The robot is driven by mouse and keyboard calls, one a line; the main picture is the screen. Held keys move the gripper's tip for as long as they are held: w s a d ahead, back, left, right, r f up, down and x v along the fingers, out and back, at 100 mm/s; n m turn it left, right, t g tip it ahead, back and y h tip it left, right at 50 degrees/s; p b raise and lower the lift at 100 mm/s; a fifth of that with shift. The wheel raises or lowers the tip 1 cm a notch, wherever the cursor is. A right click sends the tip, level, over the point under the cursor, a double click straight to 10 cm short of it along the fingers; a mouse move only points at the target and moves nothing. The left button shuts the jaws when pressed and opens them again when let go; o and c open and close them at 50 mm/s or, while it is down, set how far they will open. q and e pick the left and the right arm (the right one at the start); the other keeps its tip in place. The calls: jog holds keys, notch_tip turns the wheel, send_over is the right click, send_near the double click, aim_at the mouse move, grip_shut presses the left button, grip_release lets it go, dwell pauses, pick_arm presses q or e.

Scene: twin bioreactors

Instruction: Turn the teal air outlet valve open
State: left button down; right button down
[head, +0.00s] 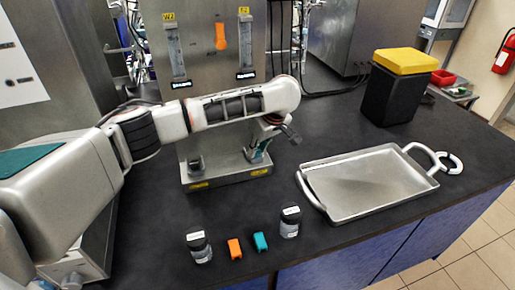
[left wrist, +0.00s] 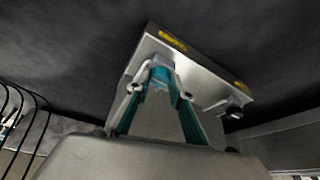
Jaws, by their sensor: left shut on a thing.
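The steel bioreactor panel (head: 210,80) stands at the back of the dark bench, with a low steel base in front. My left arm reaches across from the left, and its gripper (head: 258,152) points down at the right part of this base. In the left wrist view, my left gripper (left wrist: 160,84) is shut on the teal air outlet valve (left wrist: 158,73). The fingers partly cover the valve, so its turn angle is hard to tell. A dark fitting (head: 195,166) sits at the left of the base. My right gripper is not in view.
An orange handle (head: 220,37) sits on the panel between two flow meters. A steel tray (head: 365,212) lies right of the base, and a black box (head: 390,100) with a yellow lid stands behind. Two vials, an orange piece (head: 234,248) and a teal piece (head: 261,241) are in front.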

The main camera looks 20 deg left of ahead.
pick_arm(q)
jog(key=shift+n, duration=0.4)
jog(key=c, duration=1.8)
grip_release()
jog(key=v, duration=1.2)
jog(key=shift+w, duration=0.15)
